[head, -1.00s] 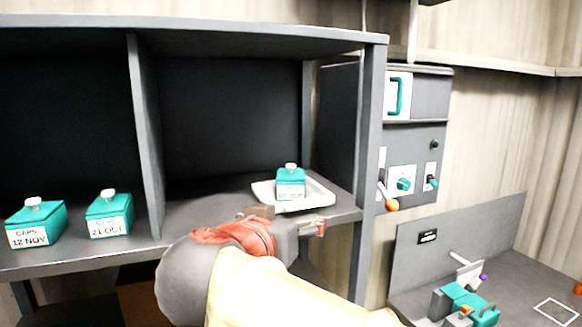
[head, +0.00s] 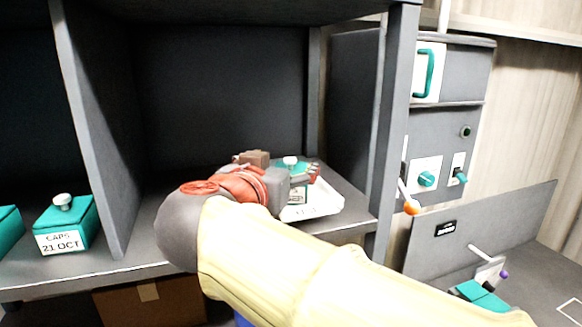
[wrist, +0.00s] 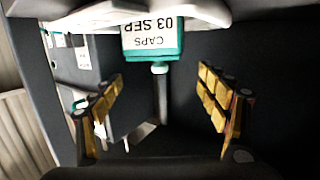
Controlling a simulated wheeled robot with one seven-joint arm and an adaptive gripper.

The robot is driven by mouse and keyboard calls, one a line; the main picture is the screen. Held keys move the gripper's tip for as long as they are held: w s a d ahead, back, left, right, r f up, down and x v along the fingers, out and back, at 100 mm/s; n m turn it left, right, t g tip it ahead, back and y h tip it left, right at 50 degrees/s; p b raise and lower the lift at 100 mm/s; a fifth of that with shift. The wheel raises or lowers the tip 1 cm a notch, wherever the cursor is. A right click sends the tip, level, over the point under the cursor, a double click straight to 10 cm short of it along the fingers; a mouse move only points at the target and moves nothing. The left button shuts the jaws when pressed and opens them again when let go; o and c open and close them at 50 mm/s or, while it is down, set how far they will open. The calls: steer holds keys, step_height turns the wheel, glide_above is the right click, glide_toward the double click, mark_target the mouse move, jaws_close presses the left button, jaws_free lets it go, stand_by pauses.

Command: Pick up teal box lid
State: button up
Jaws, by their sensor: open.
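The teal box, labelled CAPS, stands upright on a white tray (head: 325,206) on the shelf; my gripper partly hides it in the head view. Its teal lid (head: 284,167) has a pale round knob (head: 291,160) on top. In the wrist view the box is upside down, its label (wrist: 152,40) reads CAPS 03 SEP, and the lid (wrist: 153,56) and knob (wrist: 159,69) point down in the picture. My gripper (wrist: 160,82) is open and empty, its gold-padded fingers either side of the knob's line. In the head view my gripper (head: 312,172) is close to the box; contact cannot be told.
A shelf divider (head: 95,130) stands left and a post (head: 391,130) right of this bay. Another teal box labelled 21 OCT (head: 65,225) sits left of the divider. A control cabinet (head: 440,130) stands to the right. The back of the bay is clear.

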mark_target(287, 160)
steer(key=p+x, duration=0.1)
steer(key=x, duration=0.3)
steer(key=shift+w+a+r+p, duration=0.15)
steer(key=shift+r+p, duration=0.05)
steer(key=shift+p, duration=0.1)
steer(key=shift+x, duration=0.8)
steer(key=shift+f, duration=0.1)
steer(key=c, duration=0.3)
steer(key=c, duration=1.2)
steer(key=shift+c, duration=0.3)
